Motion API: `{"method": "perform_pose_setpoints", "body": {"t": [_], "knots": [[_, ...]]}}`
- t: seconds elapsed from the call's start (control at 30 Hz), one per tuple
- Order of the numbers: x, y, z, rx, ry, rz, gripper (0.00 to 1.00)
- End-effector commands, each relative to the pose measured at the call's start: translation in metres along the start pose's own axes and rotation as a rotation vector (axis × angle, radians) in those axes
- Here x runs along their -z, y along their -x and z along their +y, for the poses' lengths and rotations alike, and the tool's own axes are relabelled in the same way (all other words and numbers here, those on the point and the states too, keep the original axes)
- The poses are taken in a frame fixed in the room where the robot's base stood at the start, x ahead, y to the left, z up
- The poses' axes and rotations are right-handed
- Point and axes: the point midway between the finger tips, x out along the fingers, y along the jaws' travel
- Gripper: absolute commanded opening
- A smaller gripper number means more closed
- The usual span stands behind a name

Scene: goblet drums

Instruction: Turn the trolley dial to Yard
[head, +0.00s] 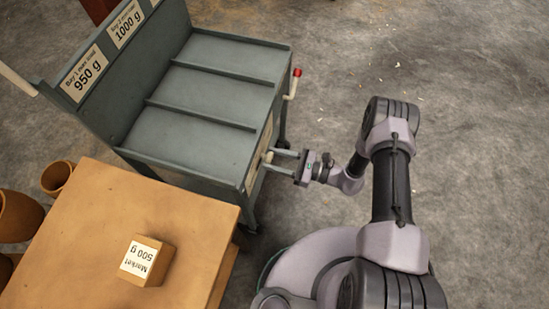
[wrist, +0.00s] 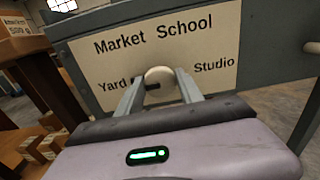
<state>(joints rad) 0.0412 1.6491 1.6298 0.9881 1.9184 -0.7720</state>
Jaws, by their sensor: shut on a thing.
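The grey-green trolley (head: 215,92) has a cream dial plate on its end, which fills much of the wrist view (wrist: 215,50). The plate reads Market, School, Yard and Studio. The pale round dial (wrist: 160,74) sits at the plate's lower middle, with Yard to its left and Studio to its right. A short dark pointer (wrist: 152,86) on it points left, toward Yard. My gripper (wrist: 160,88) is shut on the dial, one finger on each side. In the head view my gripper (head: 271,160) reaches the trolley's end from the right; its fingers hide part of the dial there.
A wooden table (head: 190,215) stands close below the trolley, bearing a block labelled Market 500 g (head: 147,260). A red-tipped crank (head: 297,73) sticks out of the trolley's far corner. Clay pots (head: 57,178) stand at left. The floor at right is clear.

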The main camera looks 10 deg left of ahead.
Motion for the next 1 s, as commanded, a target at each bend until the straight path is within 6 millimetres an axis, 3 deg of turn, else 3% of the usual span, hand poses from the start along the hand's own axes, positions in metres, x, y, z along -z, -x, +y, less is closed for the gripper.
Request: {"method": "perform_pose_setpoints", "body": {"t": [0.03,0.13,0.63,0.77,1.0], "knots": [[0.000,0.000,0.000,0.001,0.001,0.000,0.47],[0.000,0.000,0.000,0.000,0.001,0.000,0.64],[-0.001,0.005,0.000,0.001,0.000,0.000,0.64],[-0.003,0.031,-0.001,0.006,0.000,0.000,0.64],[-0.003,0.111,-0.002,0.008,0.002,0.001,0.64]]}}
